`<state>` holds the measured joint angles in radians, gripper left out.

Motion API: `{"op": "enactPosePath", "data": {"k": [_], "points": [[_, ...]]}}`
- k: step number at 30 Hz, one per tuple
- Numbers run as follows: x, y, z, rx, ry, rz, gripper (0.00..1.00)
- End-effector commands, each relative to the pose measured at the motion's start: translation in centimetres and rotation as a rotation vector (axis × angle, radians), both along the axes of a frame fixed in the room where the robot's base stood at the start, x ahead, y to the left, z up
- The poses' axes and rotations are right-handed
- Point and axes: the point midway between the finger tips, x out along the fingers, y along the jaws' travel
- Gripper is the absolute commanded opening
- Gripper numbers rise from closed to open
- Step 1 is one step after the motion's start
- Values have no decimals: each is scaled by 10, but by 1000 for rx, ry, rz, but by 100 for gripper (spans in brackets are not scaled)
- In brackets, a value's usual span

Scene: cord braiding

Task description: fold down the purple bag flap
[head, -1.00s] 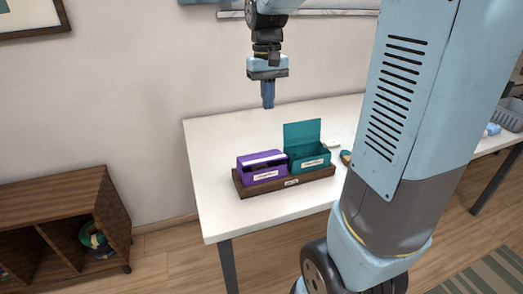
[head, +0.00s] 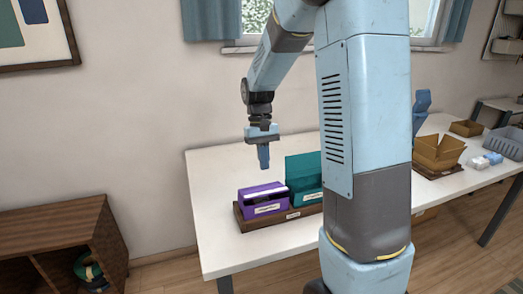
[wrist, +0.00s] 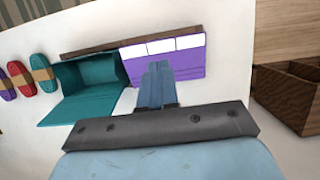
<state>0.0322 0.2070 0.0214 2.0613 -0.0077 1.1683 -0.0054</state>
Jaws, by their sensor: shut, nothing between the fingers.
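The purple bag (head: 262,203) stands at the left end of a dark wooden tray (head: 243,224), with a white label on its front. Its purple flap (head: 262,189) lies low over the top, and a dark gap with a white strip shows near the front edge. It also shows in the wrist view (wrist: 187,71), partly hidden by my fingers. My gripper (head: 263,168) is shut and empty, pointing down just above the bag; contact cannot be told. Its fingers also show in the wrist view (wrist: 157,68).
A teal bag (head: 305,190) with its flap upright stands right beside the purple one, partly hidden by my arm. An open cardboard box (head: 437,152) stands farther right. Several coloured cord bundles (wrist: 24,82) lie beyond the teal bag. The table's left part is clear.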

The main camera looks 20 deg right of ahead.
Motion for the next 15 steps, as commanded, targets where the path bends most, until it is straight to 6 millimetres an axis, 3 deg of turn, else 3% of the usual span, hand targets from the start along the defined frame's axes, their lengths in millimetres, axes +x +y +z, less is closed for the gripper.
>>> {"op": "enactPosePath", "data": {"k": [9,15], "points": [[-16,0,-51,0,3,0,0],[-21,0,-69,0,0,-1,0]]}}
